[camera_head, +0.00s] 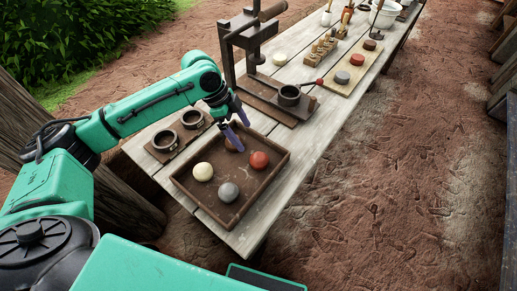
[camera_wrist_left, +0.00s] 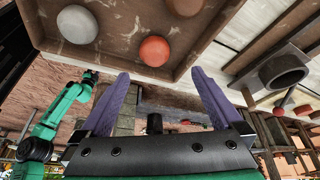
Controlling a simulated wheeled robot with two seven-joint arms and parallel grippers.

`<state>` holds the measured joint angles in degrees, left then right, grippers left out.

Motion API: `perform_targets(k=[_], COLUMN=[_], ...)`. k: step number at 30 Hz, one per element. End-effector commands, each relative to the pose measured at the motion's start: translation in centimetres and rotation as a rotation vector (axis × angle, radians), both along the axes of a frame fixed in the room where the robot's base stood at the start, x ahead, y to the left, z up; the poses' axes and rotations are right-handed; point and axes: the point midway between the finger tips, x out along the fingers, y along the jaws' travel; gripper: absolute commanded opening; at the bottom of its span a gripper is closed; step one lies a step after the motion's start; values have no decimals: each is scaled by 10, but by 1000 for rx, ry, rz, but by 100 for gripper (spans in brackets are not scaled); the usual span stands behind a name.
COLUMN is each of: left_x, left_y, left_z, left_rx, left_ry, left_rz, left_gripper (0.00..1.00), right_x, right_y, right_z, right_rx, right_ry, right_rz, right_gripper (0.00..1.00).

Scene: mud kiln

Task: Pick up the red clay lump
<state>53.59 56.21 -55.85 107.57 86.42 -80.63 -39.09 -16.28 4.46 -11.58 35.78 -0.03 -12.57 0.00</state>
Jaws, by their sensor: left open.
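The red clay lump (camera_head: 259,160) is a round ball in the right part of a brown wooden tray (camera_head: 185,188) on the table. In the left wrist view the red lump (camera_wrist_left: 155,51) lies beyond the fingertips, near the tray wall. My left gripper (camera_head: 238,126) is open and empty, above the back part of the tray, up and left of the red lump in the head view. Its two purple fingers (camera_wrist_left: 160,78) stand wide apart in the wrist view and do not touch the lump. My right gripper is not seen.
The tray also holds a cream lump (camera_head: 202,171), a grey lump (camera_head: 228,192) and a brown lump (camera_wrist_left: 185,5), partly hidden by the gripper in the head view. A press (camera_head: 254,40), a dark cup (camera_head: 289,95) and two ring moulds (camera_head: 165,140) stand around the tray.

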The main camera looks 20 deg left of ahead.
Motion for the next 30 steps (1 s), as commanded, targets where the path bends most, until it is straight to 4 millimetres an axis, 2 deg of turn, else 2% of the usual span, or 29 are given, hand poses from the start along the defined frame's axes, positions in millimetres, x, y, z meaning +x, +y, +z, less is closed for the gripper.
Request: perform_targets(k=[3, 7, 11, 14, 16, 19, 24, 26, 30], left_x=[1, 3, 2, -1, 1, 1, 1, 1, 1], left_y=[-13, -22, -30, -40, -45, -48, -48, -48, -47], left_z=[-27, -51, -65, -80, -95, -105, -106, -106, -106], left_rx=[-1, -1, 0, 0, -1, -1, -1, -1, 0], left_ry=[3, 1, 2, 3, 1, -1, -2, -2, -1], left_rz=[1, 2, 1, 1, 3, 5, 4, 4, 5], left_gripper=[100, 100, 100, 100, 100, 100, 100, 81, 27], right_x=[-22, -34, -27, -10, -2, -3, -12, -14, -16], right_y=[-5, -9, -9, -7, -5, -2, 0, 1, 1], right_z=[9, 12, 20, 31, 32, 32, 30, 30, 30], right_rx=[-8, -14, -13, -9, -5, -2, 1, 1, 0], right_ry=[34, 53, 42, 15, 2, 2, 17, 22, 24], right_rz=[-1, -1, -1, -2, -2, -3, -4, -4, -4], right_gripper=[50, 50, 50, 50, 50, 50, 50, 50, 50])
